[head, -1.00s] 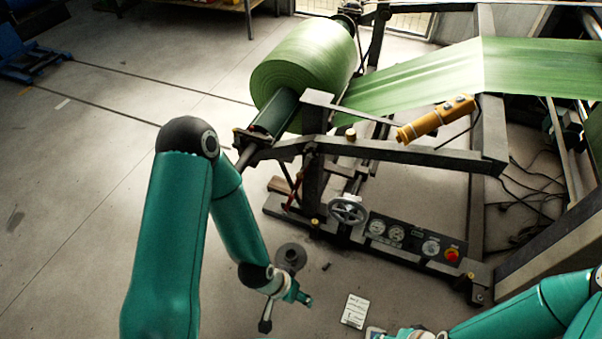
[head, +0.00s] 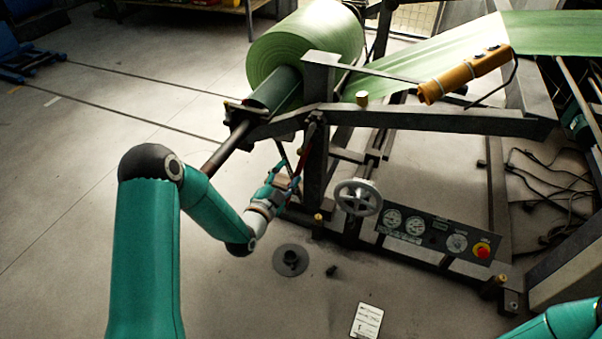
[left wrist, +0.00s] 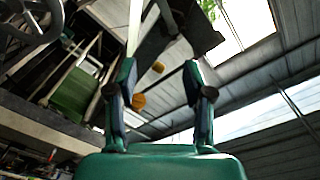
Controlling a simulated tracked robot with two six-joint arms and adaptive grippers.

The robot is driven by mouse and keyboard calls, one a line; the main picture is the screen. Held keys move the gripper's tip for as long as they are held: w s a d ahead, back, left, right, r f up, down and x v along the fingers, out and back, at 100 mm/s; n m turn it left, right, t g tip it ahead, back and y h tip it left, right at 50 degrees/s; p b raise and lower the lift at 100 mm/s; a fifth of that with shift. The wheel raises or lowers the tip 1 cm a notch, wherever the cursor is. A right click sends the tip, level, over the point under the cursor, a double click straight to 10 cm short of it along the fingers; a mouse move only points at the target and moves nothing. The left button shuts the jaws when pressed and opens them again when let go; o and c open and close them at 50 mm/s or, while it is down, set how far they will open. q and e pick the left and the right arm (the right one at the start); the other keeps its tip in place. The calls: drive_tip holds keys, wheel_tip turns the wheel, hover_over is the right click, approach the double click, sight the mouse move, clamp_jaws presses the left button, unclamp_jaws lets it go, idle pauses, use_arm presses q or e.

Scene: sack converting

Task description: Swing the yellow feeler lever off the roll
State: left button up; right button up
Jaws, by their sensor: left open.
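The green roll (head: 305,48) sits on its shaft at the back of the stand. A yellow cylindrical body (head: 465,75) with small buttons lies near the end of a dark flat bar (head: 385,73) from the post. I cannot tell whether this is the feeler lever; no yellow lever clearly touches the roll. My left gripper (head: 284,178) is open beside the front post (head: 316,165), below the roll shaft, near a thin red lever (head: 308,143). In the left wrist view, nothing is visibly held between its fingers (left wrist: 160,88). My right gripper is out of view.
A handwheel (head: 357,198) and a gauge panel with a red button (head: 481,252) stand right of the left gripper. A round dark base (head: 291,260) and a white card (head: 367,320) lie on the floor. Open floor lies to the left; cables trail at right.

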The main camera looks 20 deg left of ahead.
use_arm(q)
drive_tip(key=y+b, duration=0.1)
drive_tip(key=b, duration=0.3)
approach(299, 154)
drive_tip(key=shift+n, duration=0.3)
drive_tip(key=w+b, duration=0.2)
drive_tip(key=w, duration=0.9)
drive_tip(key=shift+w+f, duration=0.15)
drive_tip(key=shift+w, duration=0.2)
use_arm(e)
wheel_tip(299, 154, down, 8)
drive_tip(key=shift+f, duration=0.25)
use_arm(q)
clamp_jaws()
